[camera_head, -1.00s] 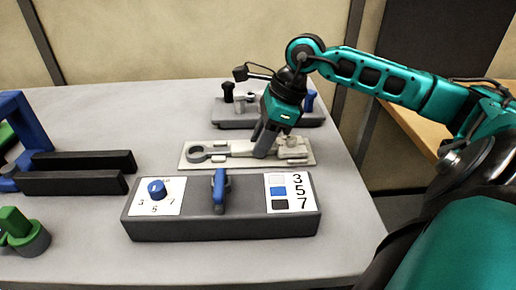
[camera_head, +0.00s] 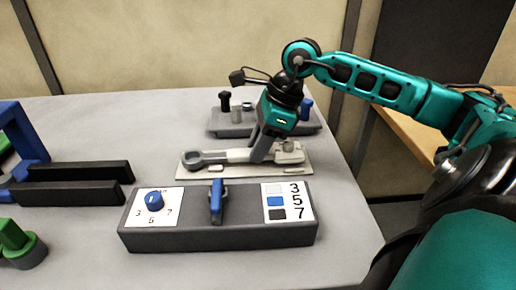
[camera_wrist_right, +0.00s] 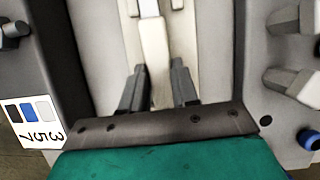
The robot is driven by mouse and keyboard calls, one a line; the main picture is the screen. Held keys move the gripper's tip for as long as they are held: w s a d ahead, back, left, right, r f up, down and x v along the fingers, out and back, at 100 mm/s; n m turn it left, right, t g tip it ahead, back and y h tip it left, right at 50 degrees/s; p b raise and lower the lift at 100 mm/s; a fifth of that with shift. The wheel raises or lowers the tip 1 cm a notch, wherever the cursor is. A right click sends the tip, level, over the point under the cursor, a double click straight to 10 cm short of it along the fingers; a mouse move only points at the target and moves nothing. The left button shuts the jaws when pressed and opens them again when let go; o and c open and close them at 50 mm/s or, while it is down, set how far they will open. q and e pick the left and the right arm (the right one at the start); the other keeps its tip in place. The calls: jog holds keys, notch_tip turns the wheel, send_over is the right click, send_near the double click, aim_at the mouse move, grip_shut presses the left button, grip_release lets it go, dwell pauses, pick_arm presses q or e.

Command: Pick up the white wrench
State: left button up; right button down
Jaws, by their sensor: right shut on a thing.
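The wrench (camera_head: 236,155), white to pale grey with a ring end at its left, is over a flat cream board (camera_head: 197,174) in the head view. My right gripper (camera_head: 258,156) points down and is shut on the wrench's handle. In the right wrist view the pale handle (camera_wrist_right: 156,58) runs between the two dark fingers (camera_wrist_right: 157,88). The wrench seems to sit slightly above the board, with a small pale peg showing below it. The handle's far end is partly hidden by the fingers. My left gripper is not in view.
In front stands a grey box with a blue dial (camera_head: 154,199), a blue lever (camera_head: 216,202) and numbered swatches. Behind is a grey block (camera_head: 232,126) with black, grey and blue knobs. Black bars (camera_head: 75,184) lie at left. The back left table is clear.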

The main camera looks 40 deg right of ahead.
pick_arm(q)
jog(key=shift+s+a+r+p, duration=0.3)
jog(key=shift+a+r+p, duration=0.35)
jog(key=shift+p, duration=0.8)
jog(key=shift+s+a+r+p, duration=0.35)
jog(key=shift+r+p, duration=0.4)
jog(key=shift+p, duration=0.7)
pick_arm(e)
notch_tip(320, 180, up, 19)
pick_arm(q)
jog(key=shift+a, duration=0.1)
pick_arm(e)
jog(key=shift+s, duration=0.1)
